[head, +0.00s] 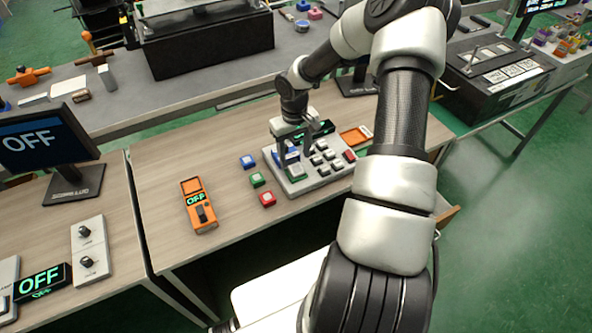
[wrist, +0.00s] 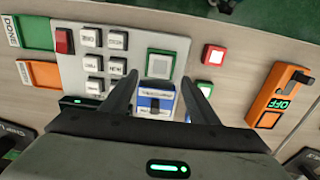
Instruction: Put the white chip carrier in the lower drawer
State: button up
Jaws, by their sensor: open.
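My gripper (wrist: 158,82) is open, low over the grey panel (wrist: 190,50) on the wooden table. In the head view my gripper (head: 292,148) is over the panel's left part. I cannot pick out a thing that is clearly the white chip carrier. A wooden drawer-like edge (head: 446,214) shows at the table's right, partly behind my arm; its inside is hidden.
Blue (head: 248,161), green (head: 257,179) and red (head: 267,198) blocks stand left of the panel. An orange switch box (head: 199,205) reading OFF is farther left. Orange (wrist: 45,75) and green (wrist: 33,32) trays lie beside the panel's keys. The table between the switch box and blocks is clear.

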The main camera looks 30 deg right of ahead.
aim_at(295, 166)
notch_tip(295, 166, down, 4)
jog(key=shift+s+d+f, duration=0.1)
jog(key=shift+f, duration=0.1)
jog(key=c, duration=1.2)
jog(key=shift+r, duration=0.15)
